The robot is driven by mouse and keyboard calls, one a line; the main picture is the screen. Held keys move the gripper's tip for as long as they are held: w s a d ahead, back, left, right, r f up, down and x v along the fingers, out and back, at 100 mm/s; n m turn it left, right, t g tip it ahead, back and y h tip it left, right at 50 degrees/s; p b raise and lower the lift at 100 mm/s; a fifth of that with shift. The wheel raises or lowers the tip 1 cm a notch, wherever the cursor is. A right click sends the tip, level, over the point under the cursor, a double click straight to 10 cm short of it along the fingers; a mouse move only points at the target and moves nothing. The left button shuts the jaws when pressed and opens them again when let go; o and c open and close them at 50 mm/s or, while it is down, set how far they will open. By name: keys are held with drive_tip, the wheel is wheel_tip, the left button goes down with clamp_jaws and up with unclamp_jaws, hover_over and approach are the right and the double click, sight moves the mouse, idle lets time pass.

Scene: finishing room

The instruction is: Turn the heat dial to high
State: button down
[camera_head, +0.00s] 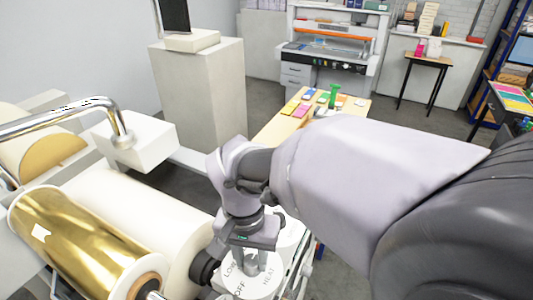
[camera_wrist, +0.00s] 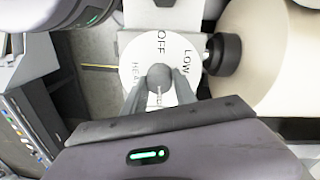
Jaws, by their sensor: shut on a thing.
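The heat dial (camera_head: 265,288) is a white disc on the machine at the bottom middle of the head view, with OFF, LOW and HEAT printed on it. In the wrist view the dial (camera_wrist: 129,62) shows OFF at the top, LOW to the right and HEAT at the left. Its dark grey round knob (camera_wrist: 159,74) sits in the middle. My gripper (camera_wrist: 159,86) is shut on the knob, one finger on each side. In the head view my gripper (camera_head: 243,260) points down onto the dial. The HIGH mark and the knob's pointer cannot be made out.
A gold foil roll (camera_head: 80,245) and a white roller (camera_head: 150,225) lie left of the dial. A black roller end (camera_wrist: 224,54) is close beside the dial. A table with coloured cards (camera_head: 312,100) stands beyond my arm.

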sight(249, 258)
drive_tip(key=shift+m, duration=0.5)
drive_tip(key=c, duration=1)
unclamp_jaws()
drive_tip(key=shift+w, duration=0.1)
wheel_tip(249, 258, up, 18)
drive_tip(key=p, duration=0.2)
drive_tip(key=shift+a+f, duration=0.25)
drive_tip(key=shift+a, duration=0.05)
